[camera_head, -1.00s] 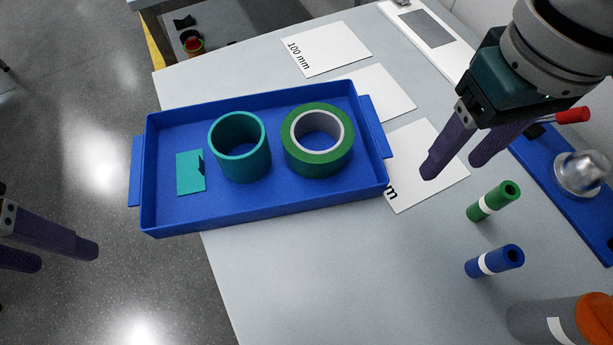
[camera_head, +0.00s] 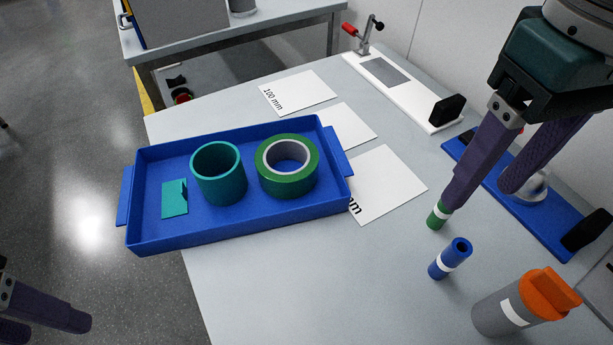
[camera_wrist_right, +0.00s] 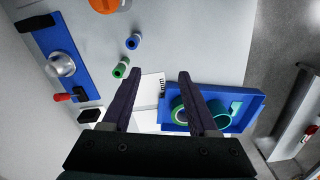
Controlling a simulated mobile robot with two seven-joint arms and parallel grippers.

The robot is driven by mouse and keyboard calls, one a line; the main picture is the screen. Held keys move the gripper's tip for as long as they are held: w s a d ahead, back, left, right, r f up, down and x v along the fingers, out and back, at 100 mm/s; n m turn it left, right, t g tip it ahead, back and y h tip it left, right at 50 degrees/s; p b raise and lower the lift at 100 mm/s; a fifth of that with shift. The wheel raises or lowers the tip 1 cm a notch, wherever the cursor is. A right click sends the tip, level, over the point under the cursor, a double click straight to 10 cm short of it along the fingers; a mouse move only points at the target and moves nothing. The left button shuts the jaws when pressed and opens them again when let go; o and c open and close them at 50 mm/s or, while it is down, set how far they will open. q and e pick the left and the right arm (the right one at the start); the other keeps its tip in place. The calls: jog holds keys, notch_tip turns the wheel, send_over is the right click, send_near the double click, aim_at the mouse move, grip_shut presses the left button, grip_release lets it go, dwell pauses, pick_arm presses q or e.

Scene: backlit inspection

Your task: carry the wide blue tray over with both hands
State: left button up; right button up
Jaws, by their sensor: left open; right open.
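The wide blue tray (camera_head: 240,230) lies on the grey table, its left end sticking out past the table's left edge. It has a handle at each short end. In it are a teal ring (camera_head: 219,180), a green tape roll (camera_head: 287,170) and a small teal bracket (camera_head: 174,199). The tray also shows in the right wrist view (camera_wrist_right: 242,94). My left gripper (camera_head: 55,325) is open and empty at the lower left, apart from the tray. My right gripper (camera_head: 482,200) is open, right of the tray and apart from its right handle (camera_head: 338,163); one finger partly hides a green cylinder.
The green cylinder (camera_head: 436,218), a blue cylinder (camera_head: 448,260) and an orange-capped grey container (camera_head: 510,305) stand at the right. White sheets (camera_head: 385,185) lie beside the tray. A blue fixture (camera_head: 485,170) and a white one (camera_head: 405,92) lie further right and back.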

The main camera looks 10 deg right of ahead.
notch_tip(320, 180, up, 5)
jog(key=shift+w+f, duration=0.15)
dwell(0.5)
